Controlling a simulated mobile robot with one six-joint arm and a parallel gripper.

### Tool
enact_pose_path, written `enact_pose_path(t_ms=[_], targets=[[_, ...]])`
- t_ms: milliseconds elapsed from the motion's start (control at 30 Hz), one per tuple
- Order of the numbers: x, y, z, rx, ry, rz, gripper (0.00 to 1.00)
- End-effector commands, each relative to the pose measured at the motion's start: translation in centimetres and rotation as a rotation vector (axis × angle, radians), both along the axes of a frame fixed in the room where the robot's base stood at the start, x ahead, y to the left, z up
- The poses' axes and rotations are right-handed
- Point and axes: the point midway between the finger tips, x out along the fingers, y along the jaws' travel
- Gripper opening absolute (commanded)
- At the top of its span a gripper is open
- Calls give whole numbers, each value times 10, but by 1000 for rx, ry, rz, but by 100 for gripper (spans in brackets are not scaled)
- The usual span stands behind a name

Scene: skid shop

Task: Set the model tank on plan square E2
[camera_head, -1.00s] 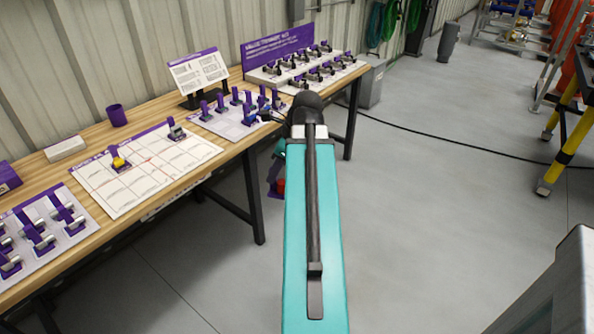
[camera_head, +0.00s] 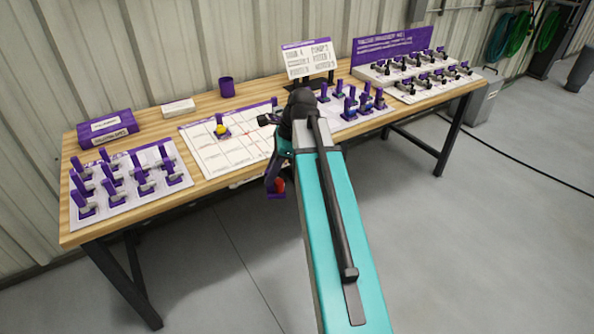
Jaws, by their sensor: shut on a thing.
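My gripper (camera_head: 275,180) hangs at the table's front edge, below my arm's wrist, and is shut on a small model with a red body (camera_head: 279,186) and a purple base (camera_head: 276,196). I take this to be the model tank, though its shape is small and partly hidden by the gripper. The plan sheet (camera_head: 203,151) lies on the table behind and left of the gripper; its square labels are too small to read. A yellow model on a purple base (camera_head: 221,129) stands on it. Another purple-backed piece (camera_head: 274,102) shows near its far right, partly hidden by my arm.
On the wooden table (camera_head: 78,232) are a tray of grey models (camera_head: 118,205), a purple box (camera_head: 107,128), a white block (camera_head: 178,107), a purple cup (camera_head: 227,87), a sign (camera_head: 308,60), another model tray (camera_head: 345,122) and a rack (camera_head: 412,90). The floor in front is clear.

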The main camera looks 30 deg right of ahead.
Motion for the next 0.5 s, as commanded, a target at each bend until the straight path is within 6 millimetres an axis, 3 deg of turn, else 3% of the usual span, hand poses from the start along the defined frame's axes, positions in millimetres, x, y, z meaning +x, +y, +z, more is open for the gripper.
enact_pose_path(t_ms=[500], targets=[[54,138,-15,-2,1,639,0]])
